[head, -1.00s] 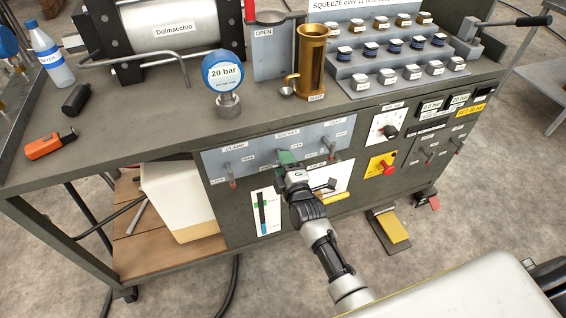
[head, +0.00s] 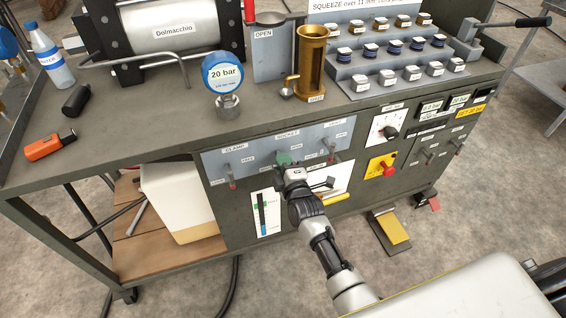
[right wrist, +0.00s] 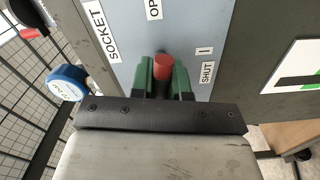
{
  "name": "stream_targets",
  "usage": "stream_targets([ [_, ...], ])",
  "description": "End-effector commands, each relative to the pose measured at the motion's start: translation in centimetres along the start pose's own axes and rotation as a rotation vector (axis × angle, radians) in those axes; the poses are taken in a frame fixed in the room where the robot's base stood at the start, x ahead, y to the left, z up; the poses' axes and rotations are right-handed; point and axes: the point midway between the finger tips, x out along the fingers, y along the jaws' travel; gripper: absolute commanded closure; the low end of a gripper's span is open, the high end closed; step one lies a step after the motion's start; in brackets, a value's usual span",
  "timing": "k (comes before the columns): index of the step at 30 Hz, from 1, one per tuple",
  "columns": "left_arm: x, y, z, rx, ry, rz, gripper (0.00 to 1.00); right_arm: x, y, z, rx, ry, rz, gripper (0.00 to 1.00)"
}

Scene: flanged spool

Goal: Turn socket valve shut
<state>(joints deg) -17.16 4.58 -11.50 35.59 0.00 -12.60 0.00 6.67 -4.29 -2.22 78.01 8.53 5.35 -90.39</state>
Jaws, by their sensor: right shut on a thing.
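The socket valve's lever has a red tip (right wrist: 163,67), seen in the right wrist view. It sits between the two green fingers of my right gripper (right wrist: 165,82), which is shut on it. A SOCKET label (right wrist: 98,33), a partly cut-off OPEN label (right wrist: 155,8) and a SHUT label (right wrist: 206,73) are on the grey-blue panel around it. In the head view my right gripper (head: 283,158) is at the middle valve of the panel (head: 262,150), and its fingers hide most of that lever. The lever's exact angle is hard to tell. My left gripper is not in view.
The clamp valve lever (head: 231,180) is left of my gripper and another red-tipped lever (head: 331,150) is close on its right. A 20 bar gauge (head: 223,73) and a brass cylinder (head: 312,62) stand on the bench above. A yellow-and-red switch (head: 382,166) is farther right.

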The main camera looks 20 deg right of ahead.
Motion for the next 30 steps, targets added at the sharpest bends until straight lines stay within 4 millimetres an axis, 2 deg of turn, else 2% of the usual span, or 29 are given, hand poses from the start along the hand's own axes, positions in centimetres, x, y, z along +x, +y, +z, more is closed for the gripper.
stream_targets([
  [11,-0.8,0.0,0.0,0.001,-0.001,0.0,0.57,-0.1,-0.1,-0.1,0.202,0.001,-0.006,1.0],
  [30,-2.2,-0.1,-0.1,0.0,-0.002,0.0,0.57,-0.1,-0.2,-0.2,0.807,0.0,-0.007,1.0],
])
